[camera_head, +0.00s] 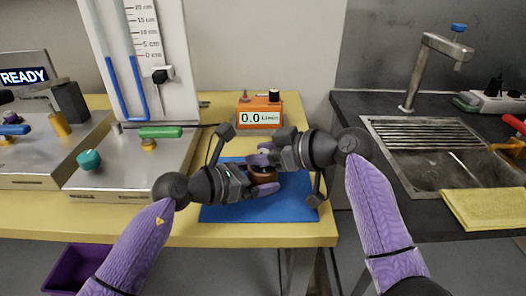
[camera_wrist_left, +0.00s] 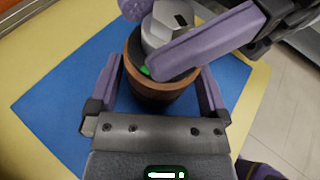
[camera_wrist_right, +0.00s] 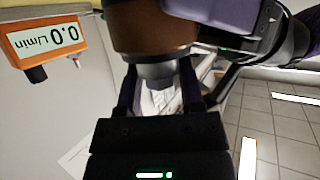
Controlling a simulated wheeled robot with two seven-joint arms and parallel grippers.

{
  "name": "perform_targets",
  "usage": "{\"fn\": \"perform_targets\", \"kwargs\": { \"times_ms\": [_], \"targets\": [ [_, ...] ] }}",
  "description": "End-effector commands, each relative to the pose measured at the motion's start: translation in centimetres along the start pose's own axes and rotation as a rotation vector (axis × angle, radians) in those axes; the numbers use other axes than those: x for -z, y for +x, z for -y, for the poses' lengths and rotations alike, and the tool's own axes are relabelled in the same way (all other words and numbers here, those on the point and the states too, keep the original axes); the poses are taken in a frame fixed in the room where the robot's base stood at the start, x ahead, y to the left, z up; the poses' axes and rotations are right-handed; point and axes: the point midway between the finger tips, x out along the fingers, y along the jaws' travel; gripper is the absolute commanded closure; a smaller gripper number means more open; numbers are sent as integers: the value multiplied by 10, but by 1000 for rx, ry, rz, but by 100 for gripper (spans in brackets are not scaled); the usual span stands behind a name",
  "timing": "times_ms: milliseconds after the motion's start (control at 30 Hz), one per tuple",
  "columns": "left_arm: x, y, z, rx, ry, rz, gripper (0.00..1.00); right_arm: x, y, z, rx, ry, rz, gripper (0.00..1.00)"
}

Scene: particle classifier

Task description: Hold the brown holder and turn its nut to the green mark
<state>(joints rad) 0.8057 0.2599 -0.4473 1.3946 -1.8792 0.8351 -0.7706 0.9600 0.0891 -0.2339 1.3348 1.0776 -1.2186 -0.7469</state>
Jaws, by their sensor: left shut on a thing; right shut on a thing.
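The brown holder (camera_head: 263,175) stands on the blue mat (camera_head: 225,211), between my grippers. In the left wrist view the brown holder (camera_wrist_left: 133,62) is between the two purple fingers of my left gripper (camera_wrist_left: 158,90), which is shut on its sides. A green mark (camera_wrist_left: 145,71) shows on its rim. The grey metal nut (camera_wrist_left: 160,30) sits on top, with a purple finger of my right gripper across it. In the right wrist view the nut (camera_wrist_right: 155,72) is between the fingers of my right gripper (camera_wrist_right: 160,88), shut on it. The fingers partly hide the nut and rim.
An orange meter (camera_head: 260,112) reading 0.0 L/min stands behind the mat. A metal unit with a green-handled valve (camera_head: 160,132) is at the left. A sink (camera_head: 430,172) and yellow cloth (camera_head: 485,208) are at the right. The mat's front left is clear.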

Motion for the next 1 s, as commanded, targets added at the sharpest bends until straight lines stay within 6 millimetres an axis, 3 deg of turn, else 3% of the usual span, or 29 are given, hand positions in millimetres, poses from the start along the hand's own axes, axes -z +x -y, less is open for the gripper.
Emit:
{"fn": "perform_targets", "kwargs": {
  "times_ms": [700, 1000],
  "targets": [
    [0, 0, 0, 2, 1, 1, 100, 0, 1, 1, -600, 252, -5, 100],
    [0, 0, 0, 1, 1, 1, 100, 0, 0, 0, -771, 323, -4, 100]
  ]
}}
